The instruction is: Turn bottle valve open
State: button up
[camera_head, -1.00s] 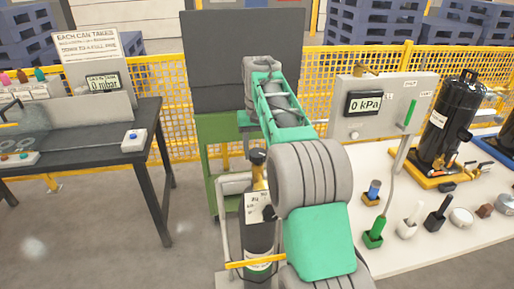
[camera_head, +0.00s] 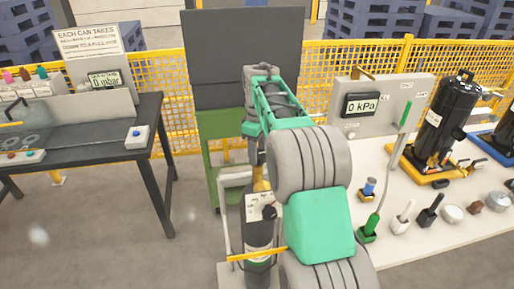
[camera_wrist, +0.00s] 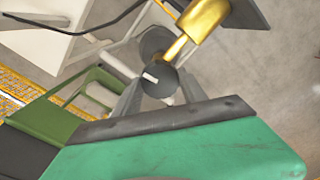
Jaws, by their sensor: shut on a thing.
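The bottle (camera_head: 259,232) is a dark cylinder with a white label and stands upright in the frame beside the green cabinet, partly behind my arm. Its brass valve neck (camera_head: 261,180) shows above the label; in the wrist view the brass valve body (camera_wrist: 203,18) is at the top. A dark round knob with a white mark (camera_wrist: 160,80) sits at the end of the brass stem. My gripper (camera_wrist: 158,95) has its two grey fingers on either side of this knob and is shut on it. In the head view my arm mostly hides the gripper.
A yellow bar (camera_head: 256,256) crosses low in front of the bottle. The dark workbench (camera_head: 90,150) is at left. The white table (camera_head: 440,215) at right holds a black compressor (camera_head: 440,118) and several small items. A box reads 0 kPa (camera_head: 362,105).

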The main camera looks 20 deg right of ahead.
jog(key=shift+n+p, duration=0.65)
jog(key=shift+n, duration=1.55)
jog(key=o, duration=1.4)
jog(key=shift+c, duration=0.2)
notch_tip(320, 180, up, 8)
jog(key=shift+f+b, duration=0.1)
jog(key=shift+b, duration=0.2)
